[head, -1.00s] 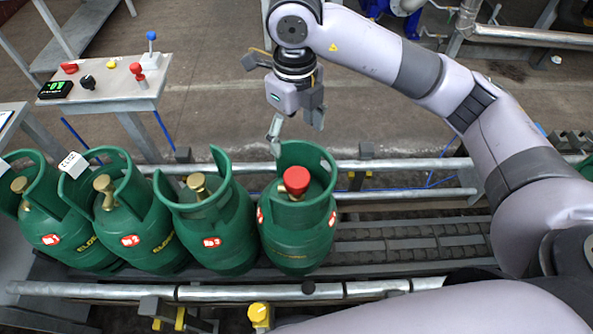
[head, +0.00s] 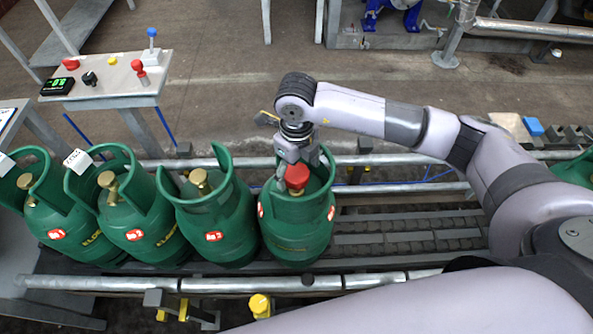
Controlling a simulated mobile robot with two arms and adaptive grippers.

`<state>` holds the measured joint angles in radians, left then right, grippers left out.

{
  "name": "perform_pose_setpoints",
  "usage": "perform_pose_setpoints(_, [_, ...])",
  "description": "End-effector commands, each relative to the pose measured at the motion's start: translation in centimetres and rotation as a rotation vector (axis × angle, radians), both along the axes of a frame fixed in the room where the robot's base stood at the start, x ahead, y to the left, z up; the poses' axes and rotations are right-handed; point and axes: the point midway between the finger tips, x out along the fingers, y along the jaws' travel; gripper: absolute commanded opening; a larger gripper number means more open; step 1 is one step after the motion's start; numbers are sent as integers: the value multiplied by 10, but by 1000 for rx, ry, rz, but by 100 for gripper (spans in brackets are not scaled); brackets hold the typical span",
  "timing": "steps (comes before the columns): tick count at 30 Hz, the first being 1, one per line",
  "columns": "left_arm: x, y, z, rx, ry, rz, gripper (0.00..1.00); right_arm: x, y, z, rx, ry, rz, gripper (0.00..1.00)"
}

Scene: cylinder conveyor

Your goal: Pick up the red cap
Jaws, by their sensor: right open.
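The red cap (head: 297,177) sits on top of the rightmost green gas cylinder (head: 296,228) in the row, inside its collar. My right gripper (head: 293,168) is at the cap, pointing down inside the collar from behind. It is open, with a fingertip showing at the cap's left side. The other finger is mostly hidden, so I cannot tell whether the gripper touches the cap. My left gripper is not in view.
Several other green cylinders (head: 212,225) with bare brass valves stand close on the left of the conveyor. Metal rails (head: 240,284) run along both sides. A control panel (head: 110,82) stands at the upper left.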

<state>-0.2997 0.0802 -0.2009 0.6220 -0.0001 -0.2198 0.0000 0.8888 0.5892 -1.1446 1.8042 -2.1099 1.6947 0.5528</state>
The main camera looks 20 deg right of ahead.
Motion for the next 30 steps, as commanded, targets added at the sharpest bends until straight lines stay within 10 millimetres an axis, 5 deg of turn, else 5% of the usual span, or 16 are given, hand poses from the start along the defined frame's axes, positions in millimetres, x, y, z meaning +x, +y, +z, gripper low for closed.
perform_pose_setpoints(7, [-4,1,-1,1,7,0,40,0,0,-1,0,-1,0,72])
perform_pose_setpoints(25, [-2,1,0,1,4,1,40,0,0,-1,0,0,0,32])
perform_pose_setpoints(30, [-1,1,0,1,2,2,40,0,0,-1,0,-1,0,30])
